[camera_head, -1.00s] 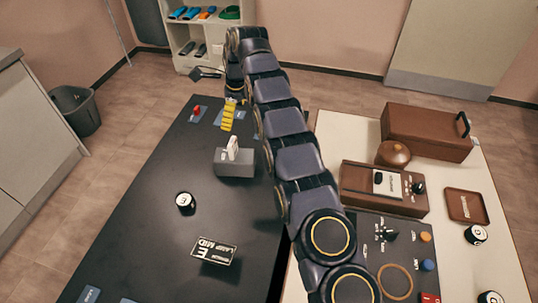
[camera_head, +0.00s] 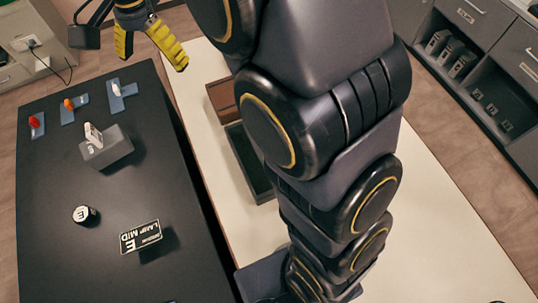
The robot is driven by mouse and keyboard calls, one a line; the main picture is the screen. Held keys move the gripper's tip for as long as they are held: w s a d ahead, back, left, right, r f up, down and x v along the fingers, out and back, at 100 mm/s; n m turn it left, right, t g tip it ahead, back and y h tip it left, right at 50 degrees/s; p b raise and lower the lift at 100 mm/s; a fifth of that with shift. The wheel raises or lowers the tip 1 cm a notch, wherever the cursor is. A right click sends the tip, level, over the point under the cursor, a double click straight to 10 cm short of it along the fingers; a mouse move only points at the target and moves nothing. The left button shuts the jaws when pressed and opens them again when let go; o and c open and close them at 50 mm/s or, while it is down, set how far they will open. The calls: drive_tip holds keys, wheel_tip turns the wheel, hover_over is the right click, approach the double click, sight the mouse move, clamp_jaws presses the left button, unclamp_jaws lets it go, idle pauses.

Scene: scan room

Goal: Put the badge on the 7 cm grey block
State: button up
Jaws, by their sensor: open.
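A grey block (camera_head: 112,153) stands on the black table, with a small mark on its side that I cannot read for certain. A small white upright piece (camera_head: 94,134) stands at its top; I cannot tell whether it is the badge. No other thing is clearly a badge in this view. My gripper (camera_head: 152,60) is at the top of the view, right of and above the block in the picture. Its yellow fingers are spread, with nothing seen between them. My arm hides much of the pale table.
A dark tray (camera_head: 250,165) is on the pale table (camera_head: 213,170).

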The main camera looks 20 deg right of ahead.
drive_tip(key=s+d+f+n, duration=0.1)
drive_tip(key=s+d+n, duration=0.3)
drive_tip(key=s, duration=0.9)
drive_tip(key=s+d+f+n, duration=0.1)
drive_tip(key=s+d+n, duration=0.3)
drive_tip(key=s+d, duration=0.3)
drive_tip(key=s, duration=0.5)
drive_tip(key=shift+s+f+n+g+h, duration=0.3)
drive_tip(key=shift+s+g, duration=0.1)
drive_tip(key=shift+a, duration=0.1)
